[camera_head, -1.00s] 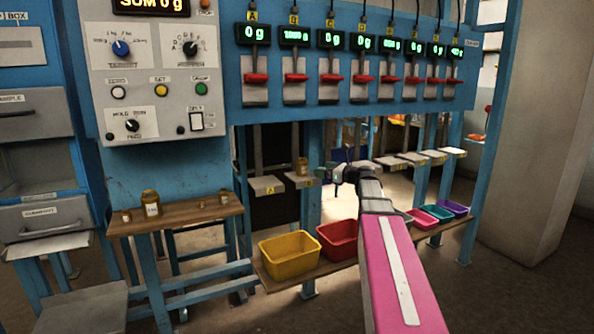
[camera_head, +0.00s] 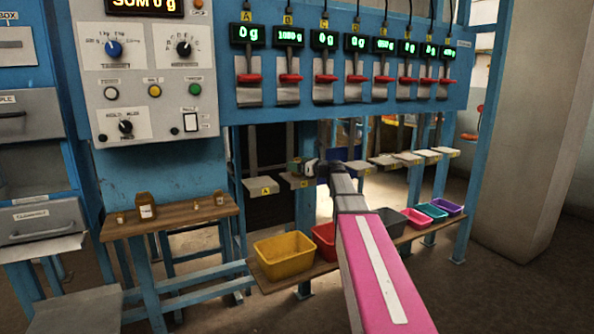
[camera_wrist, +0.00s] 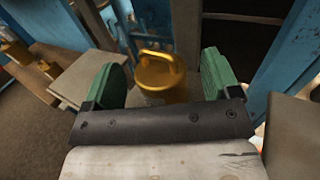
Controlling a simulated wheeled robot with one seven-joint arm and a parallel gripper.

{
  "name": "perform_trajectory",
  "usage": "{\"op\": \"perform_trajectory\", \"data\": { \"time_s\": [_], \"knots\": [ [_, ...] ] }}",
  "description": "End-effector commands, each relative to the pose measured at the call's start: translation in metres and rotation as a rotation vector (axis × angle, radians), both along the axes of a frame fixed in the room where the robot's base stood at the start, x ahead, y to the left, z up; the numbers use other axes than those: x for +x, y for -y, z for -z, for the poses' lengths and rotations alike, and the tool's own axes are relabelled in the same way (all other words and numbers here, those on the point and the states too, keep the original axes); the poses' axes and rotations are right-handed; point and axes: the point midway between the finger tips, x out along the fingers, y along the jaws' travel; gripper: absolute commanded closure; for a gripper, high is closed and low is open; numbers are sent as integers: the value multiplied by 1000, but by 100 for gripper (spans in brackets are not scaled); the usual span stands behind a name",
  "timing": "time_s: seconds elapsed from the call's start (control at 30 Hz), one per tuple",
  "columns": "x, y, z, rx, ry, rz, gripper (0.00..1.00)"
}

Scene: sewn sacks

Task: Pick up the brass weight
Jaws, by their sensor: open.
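The brass weight (camera_wrist: 161,78) is a gold cylinder with a loop handle on top, upright in the wrist view. My gripper (camera_head: 298,169) is open at hanging pan B (camera_head: 296,182) in the head view. In the wrist view its two green fingers stand on either side of the weight, with a gap on each side. In the head view the gripper largely hides the weight.
Pan A (camera_head: 261,188) hangs just left, and blue posts stand close by. A wooden table (camera_head: 180,219) at left holds several other brass weights (camera_head: 146,206). Yellow (camera_head: 283,257) and red (camera_head: 322,240) bins stand on a shelf below. Display B (camera_head: 289,37) appears to read 1000 g.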

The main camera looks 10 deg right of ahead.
Motion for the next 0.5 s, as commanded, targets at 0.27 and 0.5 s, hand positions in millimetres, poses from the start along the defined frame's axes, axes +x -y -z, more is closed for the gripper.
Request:
{"op": "perform_trajectory", "data": {
  "time_s": [0.27,0.5],
  "knots": [
    [8,-7,0,0,0,1,18],
    [7,-7,0,0,0,1,83]
  ]
}}
